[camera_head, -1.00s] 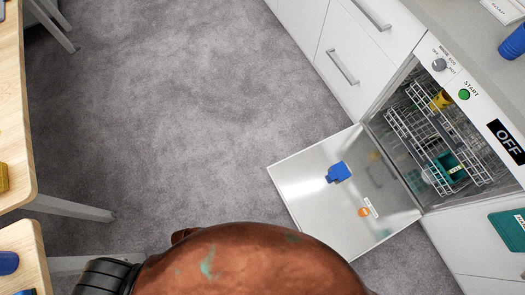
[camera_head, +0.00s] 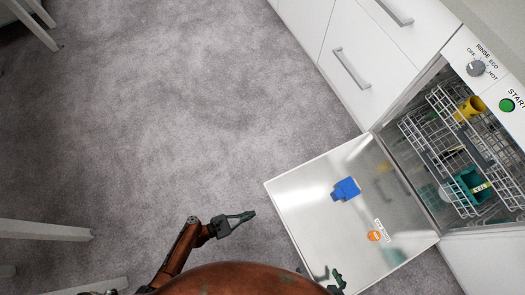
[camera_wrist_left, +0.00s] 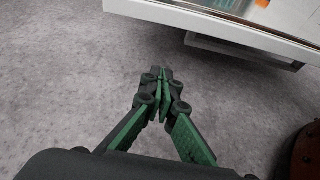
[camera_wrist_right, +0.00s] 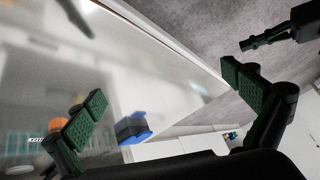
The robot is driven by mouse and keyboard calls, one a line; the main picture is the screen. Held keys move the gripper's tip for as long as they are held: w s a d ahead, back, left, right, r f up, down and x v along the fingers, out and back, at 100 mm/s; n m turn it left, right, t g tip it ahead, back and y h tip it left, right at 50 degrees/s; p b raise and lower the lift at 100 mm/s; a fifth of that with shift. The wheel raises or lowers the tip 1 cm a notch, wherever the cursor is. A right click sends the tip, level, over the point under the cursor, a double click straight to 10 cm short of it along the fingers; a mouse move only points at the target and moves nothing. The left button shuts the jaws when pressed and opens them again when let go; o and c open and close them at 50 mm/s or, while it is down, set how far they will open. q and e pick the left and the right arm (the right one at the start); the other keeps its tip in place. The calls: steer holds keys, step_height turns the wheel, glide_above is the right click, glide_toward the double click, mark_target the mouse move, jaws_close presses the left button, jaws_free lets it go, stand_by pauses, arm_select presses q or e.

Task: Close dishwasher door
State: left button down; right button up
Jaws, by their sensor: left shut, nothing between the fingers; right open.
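The dishwasher door (camera_head: 320,220) hangs fully open, its shiny inner face up, to the left of the dishwasher. The dishwasher's inside shows wire racks (camera_head: 455,150). My left gripper (camera_head: 245,218) is shut and empty over the floor, just left of the door's outer edge; in the left wrist view the door edge (camera_wrist_left: 220,25) lies beyond its closed fingers (camera_wrist_left: 163,85). My right gripper (camera_head: 325,280) is open near the door's lower edge, partly hidden by my body. In the right wrist view its fingers (camera_wrist_right: 165,95) stand apart with the door's inner face (camera_wrist_right: 130,60) behind them.
A blue item (camera_head: 346,189) and an orange item (camera_head: 375,236) are on the door's inner face. The racks hold a yellow cup (camera_head: 468,108) and a teal item (camera_head: 475,186). White drawers (camera_head: 365,60) stand beside the dishwasher.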

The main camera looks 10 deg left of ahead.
mark_target(312, 265)
steer(key=shift+a+f, duration=0.1)
steer(key=shift+f, duration=0.2)
arm_select(q)
steer(key=shift+n+t, duration=0.3)
steer(key=shift+n, duration=0.1)
steer(key=b+x, duration=0.1)
steer(key=x, duration=0.2)
steer(key=b+x, duration=0.2)
steer(key=x, duration=0.2)
steer(key=b+x, duration=0.1)
steer(key=x, duration=0.2)
steer(key=shift+w+a+f, duration=0.15)
steer(key=shift+w+f, duration=0.1)
steer(key=shift+f, duration=0.05)
arm_select(e)
steer(key=f, duration=0.1)
steer(key=s+f+t, duration=0.1)
steer(key=d+f+t, duration=0.1)
steer(key=f, duration=0.1)
steer(key=shift+s+f+n, duration=0.1)
steer(key=shift+s+n, duration=0.2)
steer(key=shift+n, duration=0.1)
steer(key=shift+w+r+t, duration=0.15)
steer(key=shift+r+t, duration=0.1)
steer(key=shift+t, duration=0.05)
arm_select(q)
steer(key=shift+w+r, duration=0.15)
steer(key=shift+r, duration=2.05)
arm_select(e)
steer(key=shift+f, duration=0.1)
